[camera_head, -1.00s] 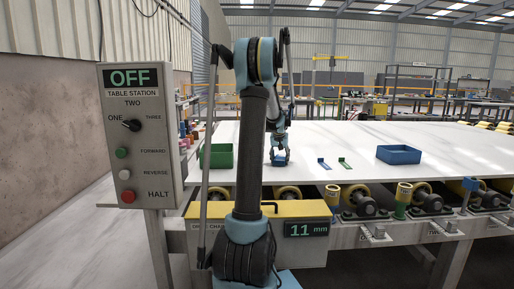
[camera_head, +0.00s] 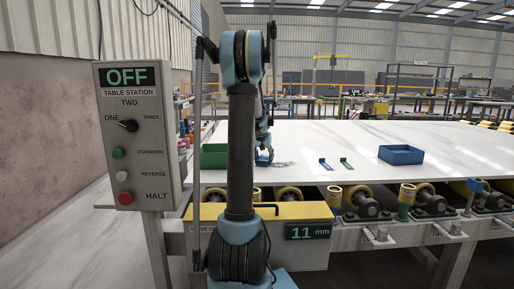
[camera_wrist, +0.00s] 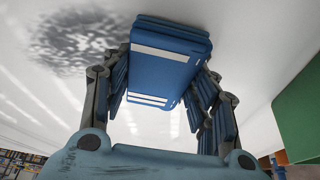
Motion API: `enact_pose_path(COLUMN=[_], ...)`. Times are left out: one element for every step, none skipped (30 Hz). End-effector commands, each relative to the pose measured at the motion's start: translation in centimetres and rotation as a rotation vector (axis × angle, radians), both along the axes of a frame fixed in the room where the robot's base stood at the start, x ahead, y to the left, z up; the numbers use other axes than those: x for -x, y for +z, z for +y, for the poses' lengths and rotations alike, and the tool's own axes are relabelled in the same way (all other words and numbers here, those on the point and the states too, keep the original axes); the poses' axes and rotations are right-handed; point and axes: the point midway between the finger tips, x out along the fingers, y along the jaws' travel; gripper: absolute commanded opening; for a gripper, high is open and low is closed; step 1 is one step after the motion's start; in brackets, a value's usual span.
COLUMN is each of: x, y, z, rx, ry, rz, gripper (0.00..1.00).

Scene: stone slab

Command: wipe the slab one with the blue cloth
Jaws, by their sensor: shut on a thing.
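My gripper (camera_wrist: 160,100) is shut on the blue cloth (camera_wrist: 168,62), a thick blue pad with white stripes. In the head view my gripper (camera_head: 264,156) is low over the left part of the white stone slab (camera_head: 440,140), just right of the green bin. The cloth's far face is at or close to the slab (camera_wrist: 255,35); I cannot tell if it presses on it. A grey speckled smudge (camera_wrist: 75,42) lies on the slab to the left of the cloth in the wrist view. It also shows faintly right of my gripper in the head view (camera_head: 284,165).
A green bin (camera_head: 214,156) stands close to the left of my gripper. The control panel (camera_head: 138,135) reads OFF. Rollers (camera_head: 356,200) line the front.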

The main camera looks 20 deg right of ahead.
Motion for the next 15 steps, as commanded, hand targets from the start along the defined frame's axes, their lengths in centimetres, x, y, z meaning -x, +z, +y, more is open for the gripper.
enact_pose_path(x=[0.0,0.0,0.0,0.0,0.0,0.0,0.0,0.0,0.0,0.0,0.0,0.0,0.0,0.0,0.0], y=[0.3,0.3,0.1,-0.1,-0.3,-0.1,0.1,0.2,0.5,1.3,1.7,2.0,2.3,2.5,2.9], z=[0.4,0.6,0.8,1.0,1.2,1.4,1.6,1.6,1.6,1.6,1.6,1.7,1.7,1.7,1.6], rx=[0.000,0.000,0.000,0.000,0.001,0.000,0.000,0.000,0.000,0.000,0.000,0.000,0.000,0.000,0.000], ry=[0.000,-0.001,-0.002,-0.002,-0.003,-0.004,-0.005,-0.007,-0.006,-0.006,-0.005,-0.005,-0.005,-0.005,-0.005], rz=[0.000,0.000,0.000,0.000,0.001,0.000,0.000,0.000,0.000,0.000,0.000,0.000,0.000,0.000,0.000], gripper=[0.28,0.28,0.28,0.28,0.28,0.28,0.28,0.28,0.28,0.28,0.28,0.28,0.28,0.28,0.28])
